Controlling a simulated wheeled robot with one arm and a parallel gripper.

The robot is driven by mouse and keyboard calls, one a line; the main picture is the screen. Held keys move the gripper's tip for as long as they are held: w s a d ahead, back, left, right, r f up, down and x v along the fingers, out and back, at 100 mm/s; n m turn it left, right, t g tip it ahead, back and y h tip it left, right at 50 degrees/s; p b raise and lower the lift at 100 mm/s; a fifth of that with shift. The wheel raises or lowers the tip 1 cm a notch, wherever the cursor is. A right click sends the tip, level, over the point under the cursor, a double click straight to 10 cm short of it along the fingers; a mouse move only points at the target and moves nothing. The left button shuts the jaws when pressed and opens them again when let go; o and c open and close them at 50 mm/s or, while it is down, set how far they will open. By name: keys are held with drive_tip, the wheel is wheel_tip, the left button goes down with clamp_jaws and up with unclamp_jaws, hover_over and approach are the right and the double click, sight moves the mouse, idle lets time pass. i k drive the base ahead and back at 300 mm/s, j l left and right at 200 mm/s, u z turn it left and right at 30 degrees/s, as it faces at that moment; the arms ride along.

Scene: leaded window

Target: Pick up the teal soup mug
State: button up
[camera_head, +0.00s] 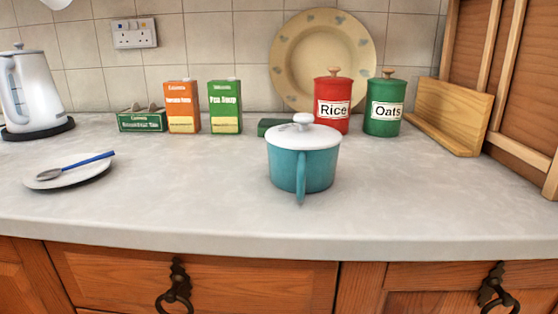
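The teal soup mug (319,172) stands upright on the grey countertop (200,200), right of the middle of the view and fairly close to the front edge. A white lid (318,137) with a round knob covers its top. Its teal handle (300,178) points toward me. My gripper is not in view, so its position relative to the mug and its state do not show.
Behind the mug are a dark green item (268,126), a red Rice canister (332,92) and a green Oats canister (384,112). Cartons (183,105) stand further left. A plate with a spoon (68,174) and a kettle (33,90) are at left. Counter beside the mug is clear.

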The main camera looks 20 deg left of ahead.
sight(301, 173)
drive_tip(key=u, duration=0.4)
drive_tip(key=j+u, duration=0.15)
drive_tip(key=u, duration=0.6)
